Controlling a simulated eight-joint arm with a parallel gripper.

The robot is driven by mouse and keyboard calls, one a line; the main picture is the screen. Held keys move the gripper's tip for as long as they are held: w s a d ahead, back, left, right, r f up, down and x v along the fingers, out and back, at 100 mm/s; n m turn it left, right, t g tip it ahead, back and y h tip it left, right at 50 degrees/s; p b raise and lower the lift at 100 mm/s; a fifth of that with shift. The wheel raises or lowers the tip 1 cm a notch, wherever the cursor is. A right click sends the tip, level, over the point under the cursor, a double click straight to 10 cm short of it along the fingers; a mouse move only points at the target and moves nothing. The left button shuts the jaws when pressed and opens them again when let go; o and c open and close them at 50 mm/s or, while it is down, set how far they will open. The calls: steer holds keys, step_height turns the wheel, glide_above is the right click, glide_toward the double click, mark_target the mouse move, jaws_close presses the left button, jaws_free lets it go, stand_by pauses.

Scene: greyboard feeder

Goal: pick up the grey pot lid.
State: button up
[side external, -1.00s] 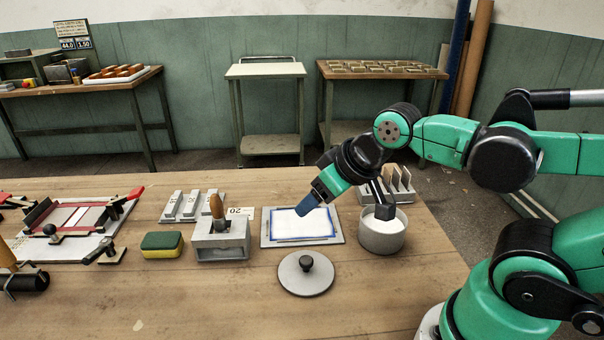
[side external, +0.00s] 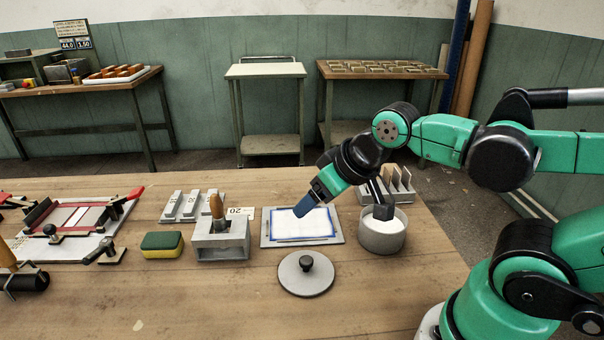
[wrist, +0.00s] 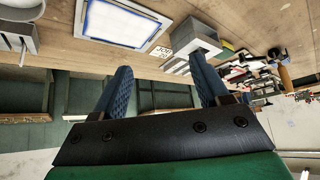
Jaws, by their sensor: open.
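The grey pot lid (side external: 306,274) is a flat round disc with a black knob. It lies flat on the wooden table in front of the framed white sheet. The round grey pot (side external: 382,232) stands to its right and holds something white. My gripper (side external: 347,205) is open and empty, above the table behind the lid. I cannot make out the lid in the wrist view.
The framed sheet (side external: 268,238) lies behind the lid. A grey holder (side external: 222,247) with a wooden-handled tool and a green-yellow sponge (side external: 162,245) stand to the left. A grey rack (side external: 364,193) is behind the pot. The table in front of the lid is clear.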

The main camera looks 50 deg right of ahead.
mark_target(307, 259)
steer(key=f+m+g, duration=0.1)
steer(key=m+g, duration=0.1)
steer(key=m, duration=0.3)
steer(key=a+f+m+g, duration=0.1)
steer(key=f+m+g, duration=0.1)
steer(key=m, duration=0.2)
steer(key=w+f+m+g, duration=0.1)
steer(key=m, duration=0.4)
steer(key=shift+a+f+m+g, duration=0.15)
steer(key=shift+f+m+g, duration=0.15)
steer(key=shift+f+g, duration=0.1)
steer(key=shift+a+f+m+g, duration=0.1)
steer(key=shift+f+m+g, duration=0.4)
steer(key=shift+m, duration=0.7)
steer(key=shift+f+m, duration=0.3)
steer(key=shift+f, duration=2.6)
steer(key=shift+c, duration=0.3)
jaws_close()
